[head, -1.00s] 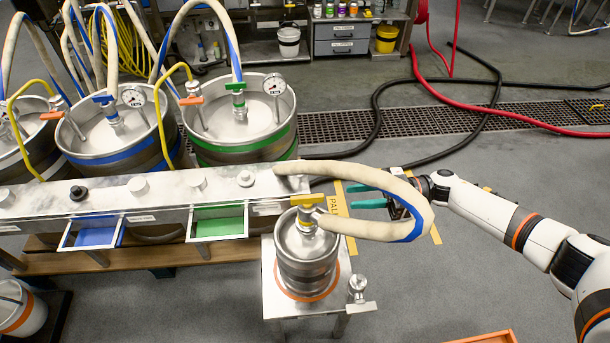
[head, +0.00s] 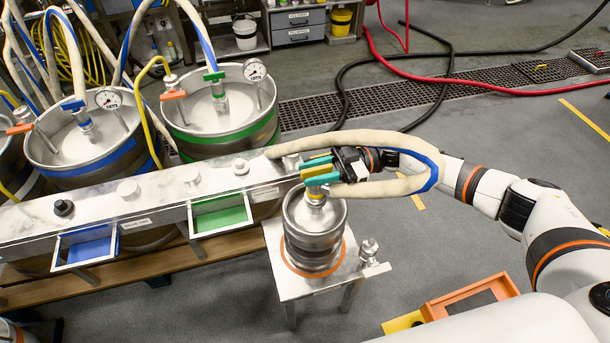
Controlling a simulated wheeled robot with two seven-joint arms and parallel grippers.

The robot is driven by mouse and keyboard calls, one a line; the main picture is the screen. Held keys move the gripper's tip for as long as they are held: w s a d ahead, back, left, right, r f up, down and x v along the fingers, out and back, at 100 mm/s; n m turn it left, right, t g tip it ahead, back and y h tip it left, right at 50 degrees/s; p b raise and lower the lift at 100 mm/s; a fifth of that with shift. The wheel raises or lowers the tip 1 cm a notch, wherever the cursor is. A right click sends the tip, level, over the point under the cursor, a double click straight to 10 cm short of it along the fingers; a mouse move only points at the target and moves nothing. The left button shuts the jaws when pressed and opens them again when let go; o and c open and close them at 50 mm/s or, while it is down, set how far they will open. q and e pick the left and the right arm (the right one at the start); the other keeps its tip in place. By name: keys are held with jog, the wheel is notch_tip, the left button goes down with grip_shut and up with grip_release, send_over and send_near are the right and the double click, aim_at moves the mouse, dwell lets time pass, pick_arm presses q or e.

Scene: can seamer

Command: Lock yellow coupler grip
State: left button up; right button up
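The yellow coupler grip (head: 317,171) sits on top of the small steel keg (head: 313,228), which stands on a low metal stand. My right gripper (head: 318,171) reaches in from the right, with its teal fingers on either side of the yellow grip. The fingers are spread about as wide as before; whether they touch the grip is too small to tell. The cream and blue hose (head: 365,138) arches from the bench over my gripper and loops back beneath my wrist. My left gripper is not in view.
A steel bench (head: 150,200) with a blue tray (head: 87,248) and a green tray (head: 221,214) lies to the left. Large kegs with coloured couplers stand behind it. An orange-framed box (head: 470,298) is at lower right.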

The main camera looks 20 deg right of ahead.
jog(key=shift+d, duration=0.25)
jog(key=shift+c, duration=0.2)
grip_shut()
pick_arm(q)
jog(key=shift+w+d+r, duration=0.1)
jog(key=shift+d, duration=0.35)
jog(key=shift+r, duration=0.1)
